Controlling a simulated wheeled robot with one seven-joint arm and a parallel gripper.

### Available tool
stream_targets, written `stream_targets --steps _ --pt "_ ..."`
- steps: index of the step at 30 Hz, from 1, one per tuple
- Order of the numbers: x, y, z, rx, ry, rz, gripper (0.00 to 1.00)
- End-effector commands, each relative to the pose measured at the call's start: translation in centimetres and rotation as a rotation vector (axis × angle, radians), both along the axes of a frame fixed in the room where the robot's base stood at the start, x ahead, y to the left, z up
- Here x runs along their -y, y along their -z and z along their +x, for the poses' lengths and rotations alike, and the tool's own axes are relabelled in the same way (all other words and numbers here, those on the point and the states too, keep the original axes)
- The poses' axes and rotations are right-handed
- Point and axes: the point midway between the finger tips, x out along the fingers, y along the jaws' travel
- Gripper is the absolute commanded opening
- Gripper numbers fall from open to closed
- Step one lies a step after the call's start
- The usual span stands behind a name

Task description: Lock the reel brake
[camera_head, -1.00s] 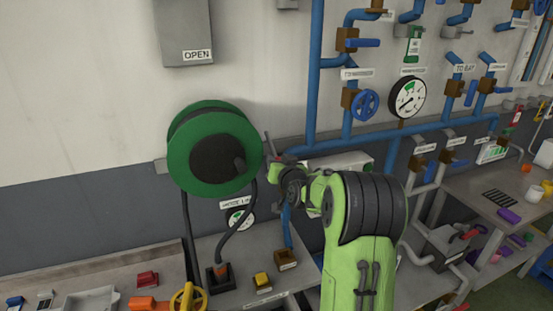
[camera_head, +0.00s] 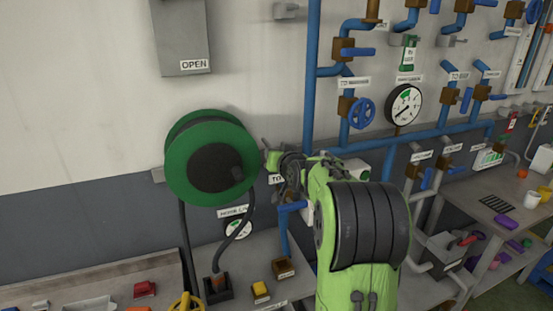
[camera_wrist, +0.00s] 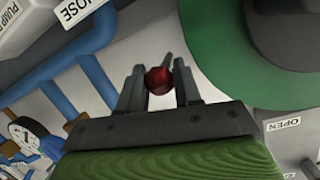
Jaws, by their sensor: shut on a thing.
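The green hose reel (camera_head: 180,165) with its dark hub hangs on the wall in the head view. Its green disc (camera_wrist: 275,50) fills the upper right of the wrist view. A red knob (camera_wrist: 158,80), apparently the end of the reel brake's lever, sits between my fingers in the wrist view. My gripper (camera_wrist: 159,88) is shut on it; in the head view, my gripper (camera_head: 271,158) is beside the reel's right rim. The lever's shaft is mostly hidden behind the gripper, so its position cannot be told.
Blue pipes (camera_head: 312,100) with valves and a gauge (camera_head: 404,104) run along the wall to the right. A grey box (camera_head: 181,35) labelled OPEN is above the reel.

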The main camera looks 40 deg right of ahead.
Motion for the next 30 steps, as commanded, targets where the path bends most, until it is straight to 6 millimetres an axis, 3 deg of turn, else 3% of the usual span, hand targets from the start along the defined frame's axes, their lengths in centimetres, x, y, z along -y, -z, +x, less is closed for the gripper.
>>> stream_targets --steps 8,9,13,23,26,30 --pt "0.0 -0.7 0.1 0.016 -0.001 -0.008 0.00" --pt "0.0 -0.7 0.1 0.016 -0.001 -0.008 0.36" --pt "0.0 -0.5 0.1 0.012 -0.001 -0.006 0.56" --pt "-0.1 -0.3 -0.4 0.005 0.000 -0.003 0.57" --pt "-0.6 -0.6 -1.9 0.006 0.000 -0.004 0.57" --pt "-1.7 -1.4 -5.5 0.008 0.003 -0.006 0.57"
